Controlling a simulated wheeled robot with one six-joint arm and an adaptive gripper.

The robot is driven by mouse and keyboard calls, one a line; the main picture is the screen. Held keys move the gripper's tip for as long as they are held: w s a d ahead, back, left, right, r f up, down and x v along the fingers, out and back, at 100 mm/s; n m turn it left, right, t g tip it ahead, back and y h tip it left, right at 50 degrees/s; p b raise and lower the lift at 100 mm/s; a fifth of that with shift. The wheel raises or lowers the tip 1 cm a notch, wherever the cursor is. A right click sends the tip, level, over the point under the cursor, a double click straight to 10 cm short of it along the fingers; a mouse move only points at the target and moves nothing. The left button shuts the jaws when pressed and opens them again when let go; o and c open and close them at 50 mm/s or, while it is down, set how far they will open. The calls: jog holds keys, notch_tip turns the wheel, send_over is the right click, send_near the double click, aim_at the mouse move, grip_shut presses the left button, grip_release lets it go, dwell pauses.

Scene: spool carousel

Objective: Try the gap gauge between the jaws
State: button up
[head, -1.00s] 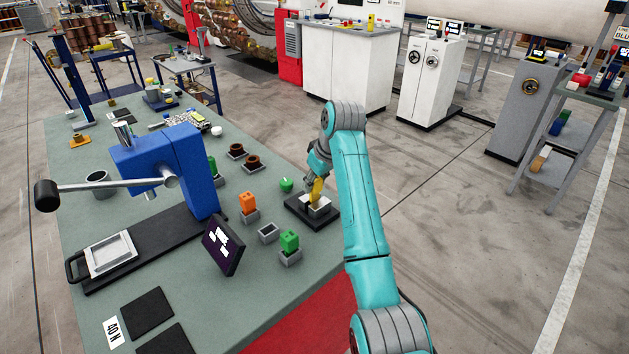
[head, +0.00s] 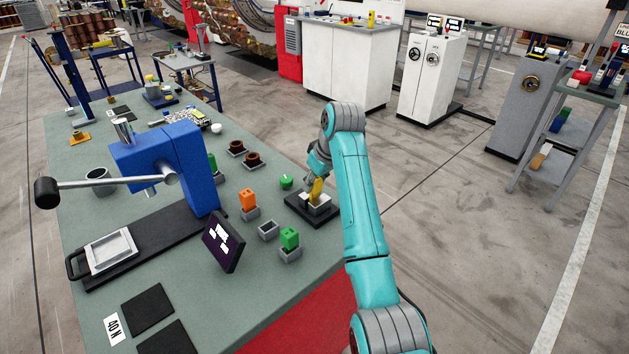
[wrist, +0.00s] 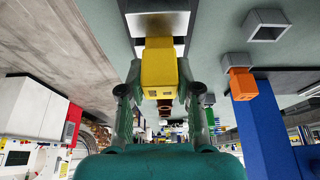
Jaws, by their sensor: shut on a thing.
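My gripper (wrist: 160,88) is shut on a yellow block, the gap gauge (wrist: 160,68), with a finger on each side of it. In the head view the gauge (head: 317,189) stands roughly upright at the pale metal jaws (head: 321,207) on a black base (head: 297,207). My gripper (head: 319,174) is just above. In the wrist view the gauge's far end overlaps the pale jaw pieces (wrist: 181,46) and a dark block (wrist: 158,22). How deep it sits between the jaws, and whether it touches them, I cannot tell.
Left of the jaws are a green round piece (head: 286,182), an orange block (head: 248,199) in a grey holder, an empty grey holder (head: 268,231) and a green block (head: 289,238). A blue press (head: 190,165) and dark screen (head: 222,243) stand further left.

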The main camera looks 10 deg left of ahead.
jog(key=shift+f, duration=0.4)
dwell(0.4)
dwell(0.9)
jog(key=shift+r, duration=3.8)
